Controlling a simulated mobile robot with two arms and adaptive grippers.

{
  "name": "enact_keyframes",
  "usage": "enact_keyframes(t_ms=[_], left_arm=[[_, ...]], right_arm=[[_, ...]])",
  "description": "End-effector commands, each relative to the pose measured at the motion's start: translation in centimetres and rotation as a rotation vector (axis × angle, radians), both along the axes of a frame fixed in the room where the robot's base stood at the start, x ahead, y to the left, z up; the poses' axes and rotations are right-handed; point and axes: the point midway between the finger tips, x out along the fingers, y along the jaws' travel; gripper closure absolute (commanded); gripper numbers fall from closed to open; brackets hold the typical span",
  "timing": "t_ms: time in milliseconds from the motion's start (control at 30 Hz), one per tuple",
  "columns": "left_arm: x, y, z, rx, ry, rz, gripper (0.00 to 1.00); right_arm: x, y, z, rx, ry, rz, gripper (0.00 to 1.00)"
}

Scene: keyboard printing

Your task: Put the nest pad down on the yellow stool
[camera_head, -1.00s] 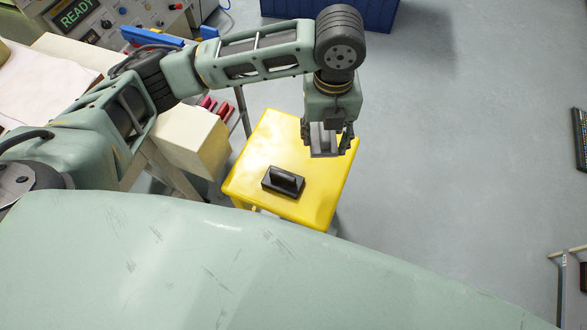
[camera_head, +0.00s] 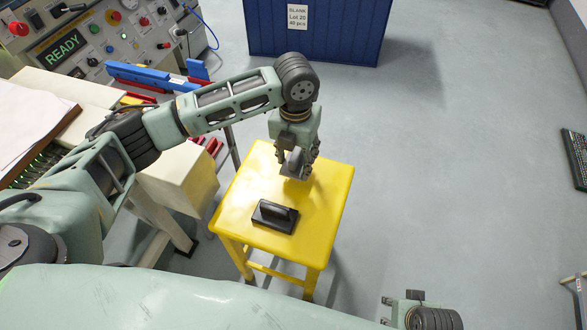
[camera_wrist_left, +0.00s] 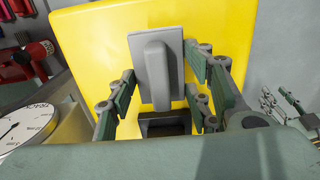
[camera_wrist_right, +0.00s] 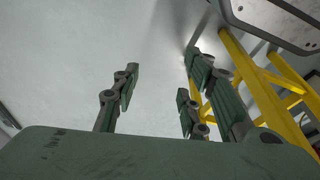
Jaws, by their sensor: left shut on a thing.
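The nest pad, a grey plate with a raised grip bar (camera_wrist_left: 155,72), is between the fingers of my left gripper (camera_wrist_left: 160,88) in the left wrist view. My left gripper is shut on it. In the head view, my left gripper (camera_head: 294,168) is over the back part of the yellow stool (camera_head: 322,205). The stool also shows in the left wrist view (camera_wrist_left: 85,45). I cannot tell whether the pad touches the seat. My right gripper (camera_wrist_right: 160,85) is open and empty in the right wrist view, over the floor beside yellow stool legs (camera_wrist_right: 262,95).
A black block with a handle (camera_head: 275,216) lies on the stool's front part. A cream box (camera_head: 190,178) and a bench stand left of the stool. A blue bin (camera_head: 318,35) stands behind. A keyboard (camera_head: 576,158) is at the far right. The floor right of the stool is clear.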

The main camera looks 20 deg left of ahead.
Motion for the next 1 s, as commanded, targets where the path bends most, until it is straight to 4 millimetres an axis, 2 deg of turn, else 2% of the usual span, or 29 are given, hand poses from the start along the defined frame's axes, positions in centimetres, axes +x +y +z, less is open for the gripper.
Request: enact_keyframes(t_ms=[167, 300, 467, 867, 900, 1000], left_arm=[[0.3, 0.5, -1.1, 0.000, 0.002, -0.001, 0.74], [0.3, 0.5, -3.1, 0.001, 0.001, 0.000, 0.74], [0.3, 0.5, -4.3, 0.000, 0.000, 0.000, 0.74], [0.3, 0.5, -4.6, 0.001, 0.000, -0.001, 0.74], [0.3, 0.5, -4.6, 0.001, 0.000, -0.001, 0.51], [0.3, 0.4, -4.6, 0.001, 0.000, -0.001, 0.42]], right_arm=[[0.1, 0.0, 1.0, 0.001, -0.007, -0.001, 0.60], [0.2, 0.0, 2.8, 0.001, -0.017, -0.002, 0.60], [0.2, -0.1, 4.2, 0.001, -0.023, -0.003, 0.60], [0.2, -0.1, 4.1, 0.001, -0.021, -0.004, 0.60], [0.2, -0.1, 4.0, 0.001, -0.020, -0.004, 0.60], [0.2, -0.1, 4.0, 0.001, -0.019, -0.004, 0.60]])
